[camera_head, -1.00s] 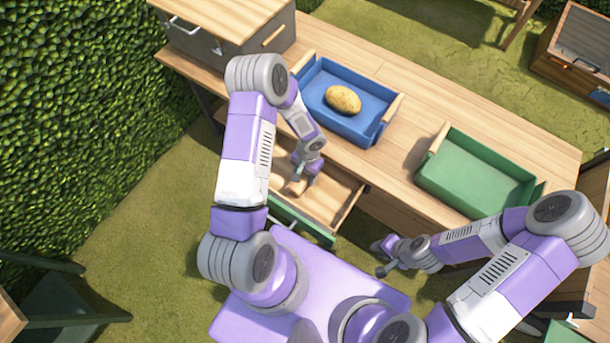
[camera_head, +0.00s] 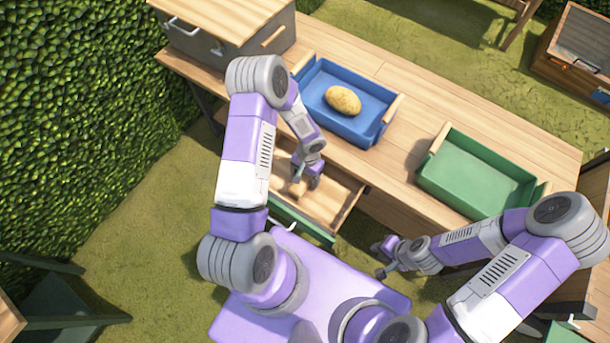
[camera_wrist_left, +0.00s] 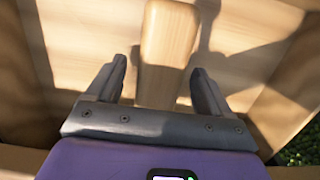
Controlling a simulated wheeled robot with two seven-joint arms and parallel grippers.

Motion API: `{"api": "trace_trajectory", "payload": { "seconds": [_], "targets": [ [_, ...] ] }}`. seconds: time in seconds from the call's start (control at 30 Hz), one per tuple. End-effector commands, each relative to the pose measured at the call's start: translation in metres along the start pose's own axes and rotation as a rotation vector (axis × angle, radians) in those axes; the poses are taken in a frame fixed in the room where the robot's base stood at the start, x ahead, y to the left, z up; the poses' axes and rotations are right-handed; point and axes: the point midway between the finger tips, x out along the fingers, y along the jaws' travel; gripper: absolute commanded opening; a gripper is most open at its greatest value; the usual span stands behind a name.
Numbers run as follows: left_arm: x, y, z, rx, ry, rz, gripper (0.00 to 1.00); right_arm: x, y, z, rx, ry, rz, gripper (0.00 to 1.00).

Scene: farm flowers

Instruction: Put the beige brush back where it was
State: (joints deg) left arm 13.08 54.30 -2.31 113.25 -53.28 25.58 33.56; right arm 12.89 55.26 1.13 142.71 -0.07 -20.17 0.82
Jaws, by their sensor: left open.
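The beige brush (camera_wrist_left: 168,50) shows in the left wrist view as a pale wooden block with its near end between my left fingers. It lies in the open drawer, and in the head view only a small beige part (camera_head: 296,189) shows beside the fingers. My left gripper (camera_head: 305,183) is low inside the drawer. In the left wrist view its fingers (camera_wrist_left: 158,85) are open, one on each side of the brush, with a gap on both sides. The drawer (camera_head: 330,203) has a wooden inside and a green front. My right gripper (camera_head: 378,260) is open and empty in front of the table.
On the table, a blue tray (camera_head: 355,82) holds a potato (camera_head: 343,100). An empty green tray (camera_head: 478,172) stands to its right. A grey box with a wooden lid (camera_head: 225,20) is at the table's left end. My left forearm covers part of the drawer.

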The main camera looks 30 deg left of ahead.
Motion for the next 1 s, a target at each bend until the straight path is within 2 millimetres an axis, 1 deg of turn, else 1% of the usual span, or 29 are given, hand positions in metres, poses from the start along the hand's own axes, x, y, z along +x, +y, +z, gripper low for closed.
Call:
{"api": "trace_trajectory", "payload": {
  "seconds": [0.03,0.17,0.3,0.4,0.5,0.6,0.7,1.0],
  "targets": [
    [-0.01,0.0,-0.001,-0.001,0.003,-0.001,0.81,-0.005,-0.002,0.0,0.0,0.0,0.0,0.23],
    [-0.038,-0.001,-0.001,-0.002,0.005,-0.001,0.81,-0.015,-0.005,0.001,0.0,0.0,0.0,0.23],
    [-0.07,0.0,0.0,-0.001,0.005,0.0,0.81,-0.025,-0.01,0.001,0.0,0.0,0.0,0.23],
    [-0.09,0.0,0.0,-0.001,0.004,-0.001,0.81,-0.031,-0.012,0.001,0.0,0.0,0.0,0.23],
    [-0.105,0.0,0.0,-0.001,0.002,-0.001,0.81,-0.036,-0.013,0.002,0.0,0.0,0.0,0.23],
    [-0.115,0.0,0.0,0.0,0.003,-0.001,0.81,-0.038,-0.014,0.002,0.0,0.0,0.0,0.23],
    [-0.119,0.0,0.0,0.0,0.0,0.0,0.81,-0.039,-0.015,0.002,0.0,0.0,0.0,0.23],
    [-0.12,0.0,0.0,-0.001,0.0,0.0,0.81,-0.039,-0.015,0.002,0.0,0.0,0.0,0.23]
  ]
}}
